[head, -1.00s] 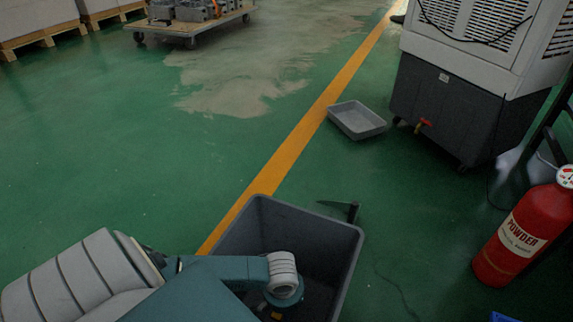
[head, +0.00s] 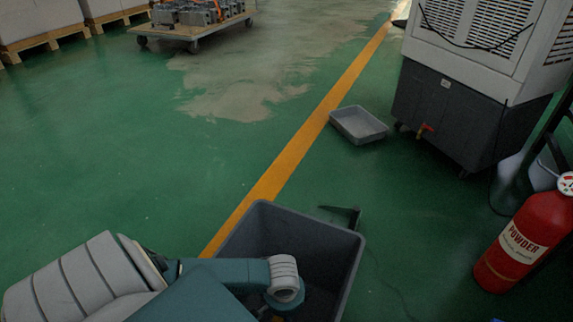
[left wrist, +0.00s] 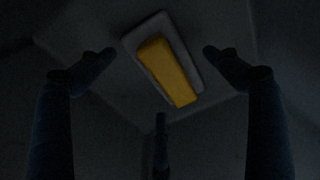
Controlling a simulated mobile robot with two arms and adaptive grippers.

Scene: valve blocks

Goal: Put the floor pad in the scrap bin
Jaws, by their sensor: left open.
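The scrap bin (head: 340,246) is a deep, open grey bin on the green floor at the bottom centre of the head view. My left arm reaches over its rim, with the wrist inside; its fingers are hidden in the head view. In the dark left wrist view my left gripper (left wrist: 160,55) is open, its fingers apart. Beyond them a yellow oblong block (left wrist: 165,70) lies on a pale grey rectangular piece (left wrist: 190,60), apart from the fingers. I cannot tell which of these is the floor pad. My right gripper is not in view.
A shallow grey tray (head: 359,124) lies on the floor beside a yellow line (head: 300,140). A dark angled piece (head: 345,212) is behind the bin. A large cooler unit (head: 450,110) and a red extinguisher (head: 525,245) stand at right. Open floor lies left.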

